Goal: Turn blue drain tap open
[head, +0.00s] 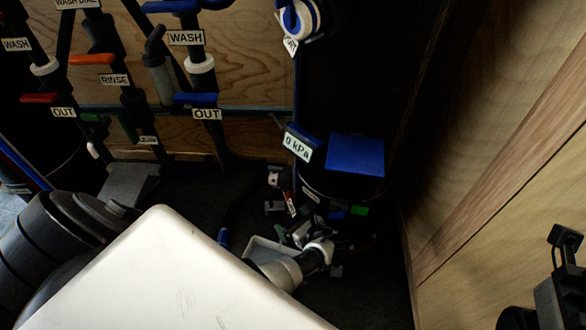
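A small blue handle (336,214), which may be the drain tap, sits low beside a green one (359,210) in the dark area below the blue box. Another small blue piece (223,237) hangs further left, and I cannot tell which of them is the drain tap. My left gripper (308,236) is low in the middle, just left of and below the blue handle. Its fingers are small and dark, so I cannot tell whether they are open or touching anything. Part of my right gripper (565,262) shows at the right edge, far from the taps.
Pipes with blue, red and orange handles, including a blue OUT handle (196,99), fill the left. A wooden wall (490,170) closes off the right side.

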